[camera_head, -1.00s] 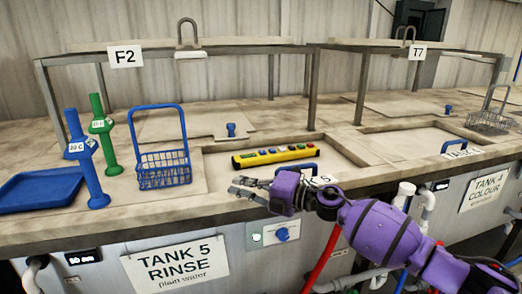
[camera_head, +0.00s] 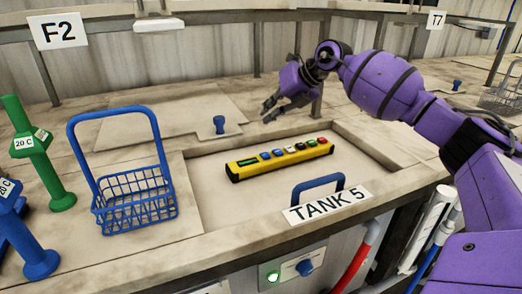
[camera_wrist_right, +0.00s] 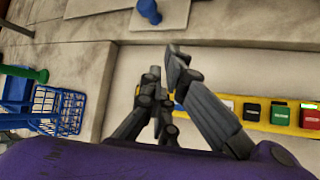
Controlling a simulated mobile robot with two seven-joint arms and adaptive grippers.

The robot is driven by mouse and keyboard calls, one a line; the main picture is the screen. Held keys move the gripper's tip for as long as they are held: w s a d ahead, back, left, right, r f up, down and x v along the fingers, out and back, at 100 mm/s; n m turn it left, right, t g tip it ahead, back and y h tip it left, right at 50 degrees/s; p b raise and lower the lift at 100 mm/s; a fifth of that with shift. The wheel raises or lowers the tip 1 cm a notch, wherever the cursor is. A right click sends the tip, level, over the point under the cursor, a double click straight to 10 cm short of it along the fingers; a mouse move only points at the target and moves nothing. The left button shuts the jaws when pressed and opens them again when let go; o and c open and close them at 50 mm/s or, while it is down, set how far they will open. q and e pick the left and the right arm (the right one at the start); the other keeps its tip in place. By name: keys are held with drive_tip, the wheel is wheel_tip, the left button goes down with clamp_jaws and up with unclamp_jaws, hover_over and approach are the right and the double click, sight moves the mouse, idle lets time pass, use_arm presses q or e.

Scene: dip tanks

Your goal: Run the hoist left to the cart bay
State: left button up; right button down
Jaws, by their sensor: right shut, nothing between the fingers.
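The yellow pendant (camera_head: 280,159) lies on the tank 5 lid with a row of coloured buttons facing up. It also shows at the right of the right wrist view (camera_wrist_right: 265,112), partly covered by my fingers. My right gripper (camera_head: 268,112) is shut and empty, just behind the pendant and apart from it in the head view. Its fingers (camera_wrist_right: 162,65) are close together in the wrist view. A white piece hanging from the overhead rail (camera_head: 157,22) shows at the top edge; what is above it is cut off. No cart bay is identifiable. My left gripper is out of view.
A blue wire basket (camera_head: 135,200) stands left of the pendant. Green (camera_head: 38,150) and blue (camera_head: 30,250) posts stand farther left. A blue handle (camera_head: 318,187) rises behind the TANK 5 sign (camera_head: 328,207). A blue knob (camera_head: 219,124) sits on the rear lid.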

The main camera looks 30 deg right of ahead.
drive_tip(key=b, duration=0.2)
hover_over(265, 156)
drive_tip(key=w+d, duration=0.2)
wheel_tip(265, 156, down, 7)
drive_tip(key=shift+w+r, duration=0.1)
drive_tip(key=shift+w, duration=0.05)
drive_tip(key=shift+f, duration=0.4)
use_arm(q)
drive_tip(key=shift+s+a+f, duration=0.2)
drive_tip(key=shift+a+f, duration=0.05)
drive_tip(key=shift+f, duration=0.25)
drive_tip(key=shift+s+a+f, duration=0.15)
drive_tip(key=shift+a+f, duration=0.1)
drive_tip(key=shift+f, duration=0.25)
use_arm(e)
drive_tip(key=shift+f, duration=0.65)
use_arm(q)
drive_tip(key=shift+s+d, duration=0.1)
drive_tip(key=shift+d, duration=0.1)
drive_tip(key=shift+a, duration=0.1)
use_arm(e)
drive_tip(key=shift+f, duration=0.1)
drive_tip(key=shift+f, duration=0.35)
